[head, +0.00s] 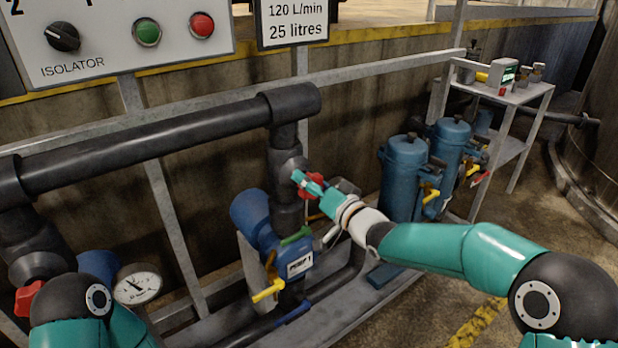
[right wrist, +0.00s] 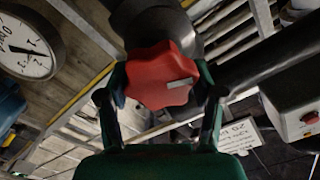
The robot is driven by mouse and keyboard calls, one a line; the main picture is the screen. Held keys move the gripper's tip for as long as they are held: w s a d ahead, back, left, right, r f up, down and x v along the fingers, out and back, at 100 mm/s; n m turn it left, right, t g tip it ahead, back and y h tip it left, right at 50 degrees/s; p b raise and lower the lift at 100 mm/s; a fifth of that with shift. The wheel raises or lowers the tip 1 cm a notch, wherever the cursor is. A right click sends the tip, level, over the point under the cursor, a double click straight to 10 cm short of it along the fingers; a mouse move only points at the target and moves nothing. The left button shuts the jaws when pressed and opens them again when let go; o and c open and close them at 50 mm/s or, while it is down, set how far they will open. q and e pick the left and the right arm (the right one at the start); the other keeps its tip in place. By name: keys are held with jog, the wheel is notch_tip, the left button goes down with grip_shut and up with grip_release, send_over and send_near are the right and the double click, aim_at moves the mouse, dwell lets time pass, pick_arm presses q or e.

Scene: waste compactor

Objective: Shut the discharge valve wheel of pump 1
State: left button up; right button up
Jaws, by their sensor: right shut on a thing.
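The red valve wheel (head: 311,186) sits on the dark vertical pipe (head: 287,165) above the blue pump labelled PUMP 1 (head: 292,264). In the right wrist view the lobed red wheel (right wrist: 160,75) carries a pale pointer mark on its face. My right gripper (head: 310,184) is shut on this wheel, with one finger on either side of its rim (right wrist: 162,88). The wheel's far side is hidden. My left arm shows at the lower left of the head view, but its gripper is out of the picture.
A second red wheel (head: 29,298) and a pressure gauge (head: 138,284) are at the lower left. A yellow-handled valve (head: 268,290) is low on the pump. Blue canisters (head: 405,175) stand to the right. The control panel (head: 120,35) is above. Grey rails cross behind.

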jog(key=m, duration=0.2)
jog(key=f+m+p, duration=0.1)
jog(key=shift+m, duration=0.4)
jog(key=m+p, duration=0.1)
jog(key=m, duration=0.2)
jog(key=shift+f+p, duration=0.1)
jog(key=shift+p, duration=0.25)
jog(key=m+p, duration=0.1)
jog(key=m, duration=0.3)
jog(key=shift+f, duration=0.1)
jog(key=shift+f+m+p, duration=0.15)
jog(key=shift+m+p, duration=0.2)
jog(key=shift+m, duration=0.95)
jog(key=o, duration=1.1)
jog(key=shift+o, duration=0.2)
jog(key=shift+r, duration=0.2)
